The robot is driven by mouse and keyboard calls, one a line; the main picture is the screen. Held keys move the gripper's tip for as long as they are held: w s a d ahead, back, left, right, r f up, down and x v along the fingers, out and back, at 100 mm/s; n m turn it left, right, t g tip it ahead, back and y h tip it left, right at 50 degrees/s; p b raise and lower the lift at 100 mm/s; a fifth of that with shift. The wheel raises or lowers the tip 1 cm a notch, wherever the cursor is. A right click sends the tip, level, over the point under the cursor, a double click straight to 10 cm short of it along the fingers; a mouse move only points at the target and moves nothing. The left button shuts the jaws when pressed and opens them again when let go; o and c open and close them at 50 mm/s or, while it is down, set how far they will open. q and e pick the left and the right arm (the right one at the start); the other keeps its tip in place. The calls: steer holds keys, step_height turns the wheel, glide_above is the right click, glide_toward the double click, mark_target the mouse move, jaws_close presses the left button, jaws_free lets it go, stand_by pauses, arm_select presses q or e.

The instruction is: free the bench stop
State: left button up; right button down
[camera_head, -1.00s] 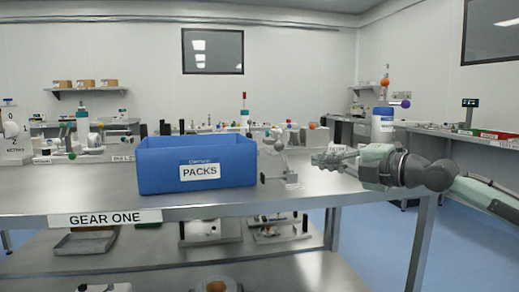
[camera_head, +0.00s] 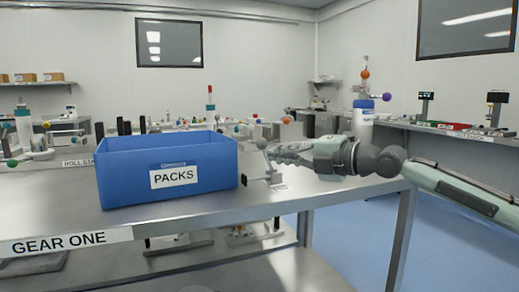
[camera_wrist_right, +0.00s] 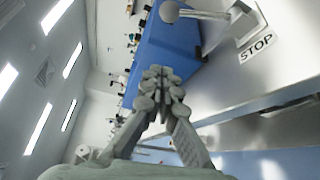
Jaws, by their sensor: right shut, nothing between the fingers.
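The bench stop (camera_head: 268,170) is a small grey metal fitting with a ball-ended lever, on the bench just right of the blue PACKS bin (camera_head: 165,184). In the right wrist view its ball-ended lever (camera_wrist_right: 190,13) shows at the top, beside a STOP label (camera_wrist_right: 256,47). My right gripper (camera_head: 274,152) is shut and empty. In the head view its fingertips appear close to the lever's ball; in the wrist view the fingertips (camera_wrist_right: 158,76) show apart from the lever, in front of the blue bin. I cannot tell the exact gap. My left gripper is not in view.
Bare bench top lies in front of the stop.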

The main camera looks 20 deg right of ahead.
mark_target(266, 158)
steer(key=p+x, duration=0.1)
steer(key=x, duration=0.9)
steer(key=shift+r, duration=0.1)
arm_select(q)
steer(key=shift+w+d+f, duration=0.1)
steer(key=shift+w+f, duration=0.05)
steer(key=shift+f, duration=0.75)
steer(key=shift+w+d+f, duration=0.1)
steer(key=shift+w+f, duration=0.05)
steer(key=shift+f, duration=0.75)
arm_select(e)
steer(key=shift+w+d+r, duration=0.1)
steer(key=shift+w+d, duration=0.1)
steer(key=shift+d, duration=0.45)
steer(key=shift+w+d+r, duration=0.1)
steer(key=shift+w+d, duration=0.05)
steer(key=shift+d, duration=0.5)
steer(key=shift+w+d+r, duration=0.1)
steer(key=shift+w+d, duration=0.1)
steer(key=shift+d, duration=0.45)
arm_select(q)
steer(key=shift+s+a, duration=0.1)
arm_select(e)
steer(key=shift+f, duration=0.1)
